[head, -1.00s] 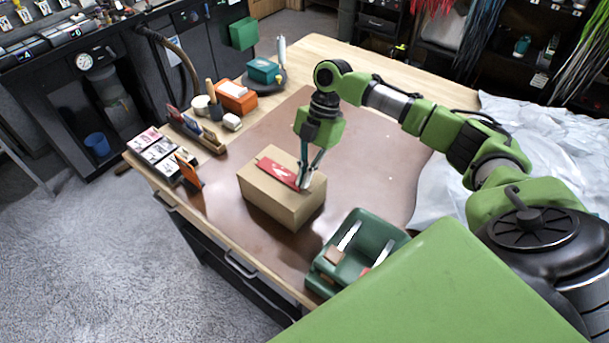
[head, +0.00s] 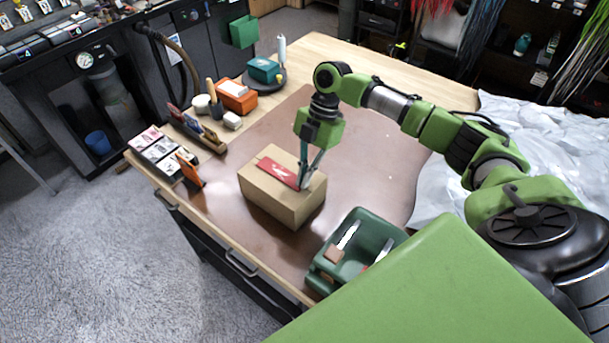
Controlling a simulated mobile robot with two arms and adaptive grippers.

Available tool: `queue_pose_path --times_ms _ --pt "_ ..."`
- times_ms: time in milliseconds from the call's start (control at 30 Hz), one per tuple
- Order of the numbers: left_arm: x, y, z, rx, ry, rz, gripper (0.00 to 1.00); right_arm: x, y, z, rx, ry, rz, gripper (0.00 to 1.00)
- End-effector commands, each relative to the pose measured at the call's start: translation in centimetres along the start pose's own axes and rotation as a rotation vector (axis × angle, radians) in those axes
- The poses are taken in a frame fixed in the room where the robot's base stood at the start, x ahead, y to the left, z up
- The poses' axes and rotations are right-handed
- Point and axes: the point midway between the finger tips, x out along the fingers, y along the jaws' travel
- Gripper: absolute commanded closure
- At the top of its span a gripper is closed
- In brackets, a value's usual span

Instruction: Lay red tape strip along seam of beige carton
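The beige carton (head: 275,206) stands closed on the brown mat in the middle of the table. The red tape strip (head: 277,172), with a white mark on it, lies along the top of the carton. My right gripper (head: 303,184) points down at the strip's right end, its fingertips at the carton's top. The fingers look close together at the tips, but whether they pinch the strip is too small to tell. My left gripper is out of view.
A green tray (head: 318,280) with tools inside stands in front of the carton at the right. A wooden rack (head: 205,138), an orange box (head: 236,98) and white cards lie along the left edge. The brown mat (head: 375,190) is bare right of the carton.

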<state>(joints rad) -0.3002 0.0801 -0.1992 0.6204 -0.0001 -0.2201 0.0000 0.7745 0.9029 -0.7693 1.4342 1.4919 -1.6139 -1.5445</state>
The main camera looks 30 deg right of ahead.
Motion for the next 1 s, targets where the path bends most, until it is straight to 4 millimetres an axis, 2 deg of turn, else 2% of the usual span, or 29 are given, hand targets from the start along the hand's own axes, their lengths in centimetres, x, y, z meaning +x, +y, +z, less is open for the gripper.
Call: queue_pose_path --times_ms 33,100,433,533,667,1000 --pt "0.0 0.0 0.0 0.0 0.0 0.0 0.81 0.0 0.0 0.0 0.0 0.0 0.0 0.94" --pt "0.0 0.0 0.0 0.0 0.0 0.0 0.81 0.0 0.0 0.0 0.0 0.0 0.0 0.76" --pt "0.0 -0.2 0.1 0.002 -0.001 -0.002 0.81 -0.1 0.0 0.0 0.001 -0.001 0.001 0.76" --pt "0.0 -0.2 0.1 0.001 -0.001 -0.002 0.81 -0.7 0.1 0.1 0.001 -0.001 0.003 0.76" --pt "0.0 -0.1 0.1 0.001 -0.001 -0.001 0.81 -2.6 0.1 0.1 0.001 -0.003 0.005 0.76" --pt "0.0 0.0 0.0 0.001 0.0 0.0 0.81 -9.6 0.1 0.0 0.0 -0.001 0.004 0.76"
